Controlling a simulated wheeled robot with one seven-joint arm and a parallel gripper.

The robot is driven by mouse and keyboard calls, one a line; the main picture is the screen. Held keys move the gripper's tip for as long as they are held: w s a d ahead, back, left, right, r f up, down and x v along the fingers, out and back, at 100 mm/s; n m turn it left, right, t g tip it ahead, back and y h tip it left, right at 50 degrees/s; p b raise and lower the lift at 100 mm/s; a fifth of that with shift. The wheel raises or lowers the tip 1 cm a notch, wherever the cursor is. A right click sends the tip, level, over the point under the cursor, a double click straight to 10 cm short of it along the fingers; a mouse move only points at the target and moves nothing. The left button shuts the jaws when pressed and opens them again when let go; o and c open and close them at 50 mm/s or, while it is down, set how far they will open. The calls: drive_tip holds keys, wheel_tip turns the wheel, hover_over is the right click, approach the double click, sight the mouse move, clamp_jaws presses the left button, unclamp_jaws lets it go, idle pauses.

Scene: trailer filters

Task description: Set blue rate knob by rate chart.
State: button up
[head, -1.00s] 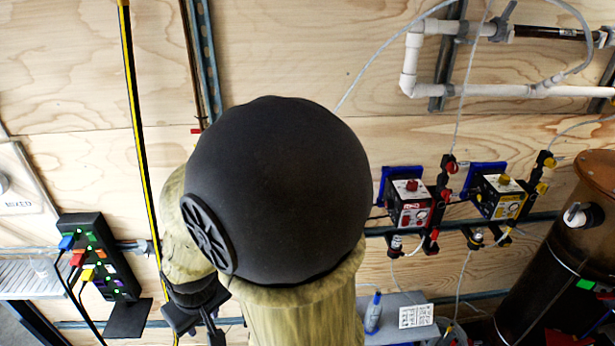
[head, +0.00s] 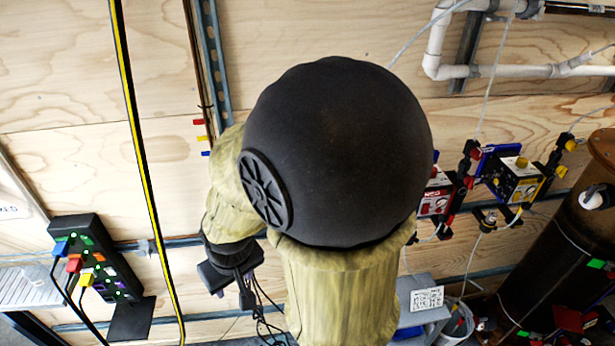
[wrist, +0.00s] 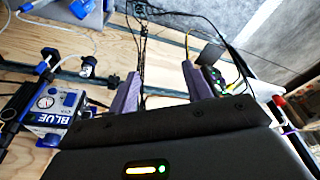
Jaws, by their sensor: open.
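The blue pump (wrist: 55,108), a white box marked BLUE, shows at the left of the wrist view with a round dial on its face. A small blue knob (wrist: 70,98) sits on it; its setting is too small to read. My gripper (wrist: 158,88) is open, its two purple fingers apart with nothing between them, to the right of the pump and not touching it. In the head view my arm hides the area behind it, and the blue pump does not show.
A red pump (head: 436,201) and a yellow pump (head: 514,181) hang on the wall right of my arm. A brown tank (head: 545,235) stands at the right. A black power strip (head: 95,257) with coloured plugs is at the left. Thin tubes and cables cross the wall.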

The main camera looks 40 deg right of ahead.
drive_tip(key=w+d+r, duration=0.5)
drive_tip(key=w+d, duration=0.1)
drive_tip(key=w, duration=0.3)
drive_tip(key=w+d+r+g, duration=0.1)
drive_tip(key=w+d+r, duration=0.1)
drive_tip(key=d+r, duration=0.5)
drive_tip(key=w+d+r+n+g, duration=0.1)
drive_tip(key=d+r, duration=0.6)
drive_tip(key=d, duration=0.9)
drive_tip(key=shift+w+r+g+h, duration=0.3)
drive_tip(key=shift+w, duration=0.1)
drive_tip(key=shift+d, duration=0.1)
drive_tip(key=f, duration=0.5)
drive_tip(key=f+p, duration=0.1)
drive_tip(key=f, duration=1.1)
drive_tip(key=shift+d+f, duration=0.2)
drive_tip(key=shift+d, duration=0.15)
drive_tip(key=shift+c, duration=0.4)
